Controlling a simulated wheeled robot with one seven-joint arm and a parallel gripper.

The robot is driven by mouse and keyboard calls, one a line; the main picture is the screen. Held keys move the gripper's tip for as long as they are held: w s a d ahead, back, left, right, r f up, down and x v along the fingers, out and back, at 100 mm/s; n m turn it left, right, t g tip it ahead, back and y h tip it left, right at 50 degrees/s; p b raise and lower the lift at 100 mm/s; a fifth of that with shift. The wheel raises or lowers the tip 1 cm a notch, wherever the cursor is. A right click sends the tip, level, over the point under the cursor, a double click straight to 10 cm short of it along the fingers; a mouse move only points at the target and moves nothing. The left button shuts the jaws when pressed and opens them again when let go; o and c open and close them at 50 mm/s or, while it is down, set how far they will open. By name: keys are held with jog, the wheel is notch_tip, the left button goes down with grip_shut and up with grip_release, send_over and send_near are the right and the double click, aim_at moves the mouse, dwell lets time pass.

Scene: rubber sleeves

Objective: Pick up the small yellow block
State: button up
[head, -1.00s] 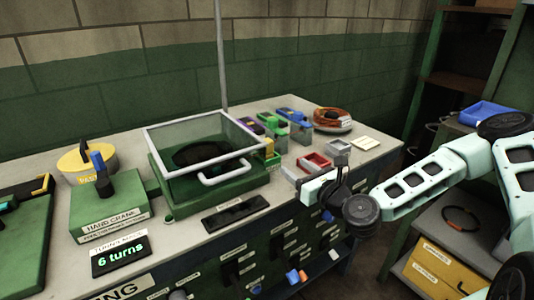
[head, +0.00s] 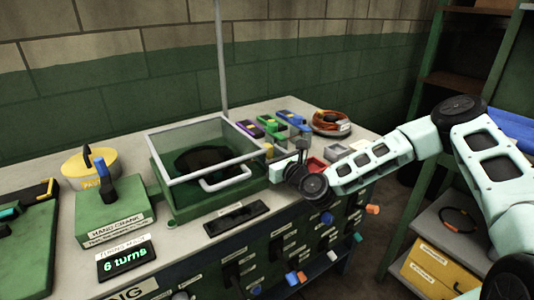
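A small yellow block (head: 268,151) shows at the right side of the glass-lidded green box, partly hidden by it. A bit of yellow also shows on the green holder (head: 272,132) behind it. My gripper (head: 302,148) is over the right part of the bench, just right of the yellow block and apart from it in the picture. Its fingers are small and dark, and my wrist hides part of them. I cannot tell whether they are open or shut, and I see nothing held.
The glass-lidded green box (head: 165,195) stands left of my gripper. Red trays (head: 315,164) and a grey tray (head: 336,151) lie close on its right. Purple, green and blue holders stand behind, with an orange coil (head: 331,121). A hand crank box (head: 115,213) stands at left.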

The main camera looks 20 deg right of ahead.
jog(key=c, duration=1.1)
